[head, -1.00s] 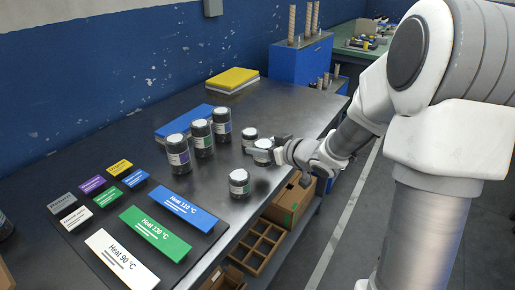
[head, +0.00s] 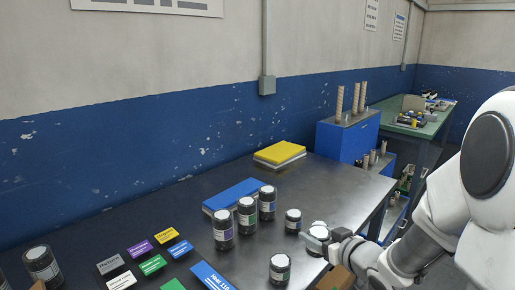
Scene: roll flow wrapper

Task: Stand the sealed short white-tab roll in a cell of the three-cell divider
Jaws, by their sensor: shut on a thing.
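My gripper (head: 322,239) is shut on a short dark roll (head: 318,227) with a pale top, at the right edge of the black bench. One finger crosses its side, so its tab colour is hidden. I cannot tell whether its base touches the bench. Two other short rolls stand upright nearby: one behind and left (head: 293,221), and one in front (head: 280,270) with a greenish label. The divider cannot be made out in the current view.
Three tall rolls (head: 247,216) stand left of my gripper. Behind them lie a blue slab (head: 236,193) and a yellow slab (head: 279,152). Coloured label plates (head: 152,264) fill the front left. A cardboard box (head: 337,279) shows below the bench edge. The rear right of the bench is clear.

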